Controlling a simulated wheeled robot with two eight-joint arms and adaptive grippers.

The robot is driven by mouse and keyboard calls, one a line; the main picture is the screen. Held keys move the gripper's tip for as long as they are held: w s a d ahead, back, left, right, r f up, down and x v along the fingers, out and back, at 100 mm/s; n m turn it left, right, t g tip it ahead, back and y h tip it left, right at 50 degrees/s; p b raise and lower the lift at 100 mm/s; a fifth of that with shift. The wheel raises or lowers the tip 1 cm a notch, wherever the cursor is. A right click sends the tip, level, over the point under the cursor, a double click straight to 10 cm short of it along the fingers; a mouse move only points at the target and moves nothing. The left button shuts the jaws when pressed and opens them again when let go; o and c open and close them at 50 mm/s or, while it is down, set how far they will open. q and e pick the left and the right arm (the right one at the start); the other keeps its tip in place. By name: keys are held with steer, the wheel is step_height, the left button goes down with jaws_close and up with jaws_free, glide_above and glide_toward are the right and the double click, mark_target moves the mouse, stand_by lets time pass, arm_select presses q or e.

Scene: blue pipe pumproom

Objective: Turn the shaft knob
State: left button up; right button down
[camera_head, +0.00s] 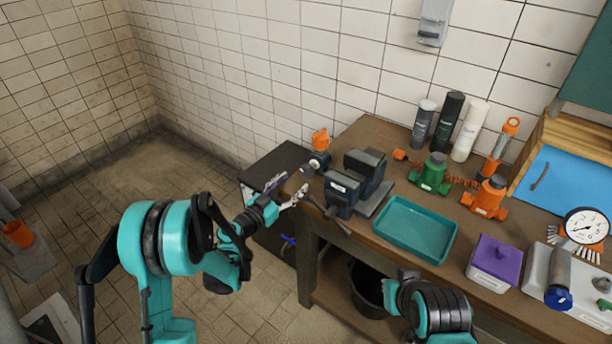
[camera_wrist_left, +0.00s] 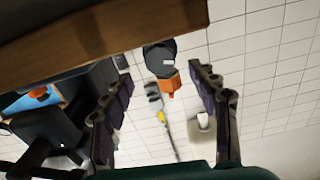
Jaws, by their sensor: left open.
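A dark round knob-like part (camera_head: 316,163) with a lighter face sits at the bench's left back corner, beside an orange part (camera_head: 320,138). I take it for the shaft knob. In the left wrist view a dark round part (camera_wrist_left: 160,55) shows under the bench edge, with an orange block (camera_wrist_left: 168,84) against it. My left gripper (camera_head: 294,196) is just off the bench's left edge, in front of and below the knob. In the wrist view its fingers (camera_wrist_left: 165,95) are spread wide with nothing held between them.
A dark vise (camera_head: 342,194) with a protruding handle stands close right of my left gripper. A teal tray (camera_head: 416,228), a purple-lidded box (camera_head: 495,262) and several bottles occupy the bench. A low dark cabinet (camera_head: 275,166) stands behind.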

mark_target(305, 173)
arm_select(q)
steer(key=b+x, duration=0.1)
steer(key=x, duration=0.5)
steer(key=shift+w+d+b, duration=0.1)
steer(key=shift+d+b, duration=0.05)
steer(key=shift+b, duration=0.2)
steer(key=shift+w+d, duration=0.35)
steer(key=shift+w, duration=0.15)
steer(key=c, duration=1.2)
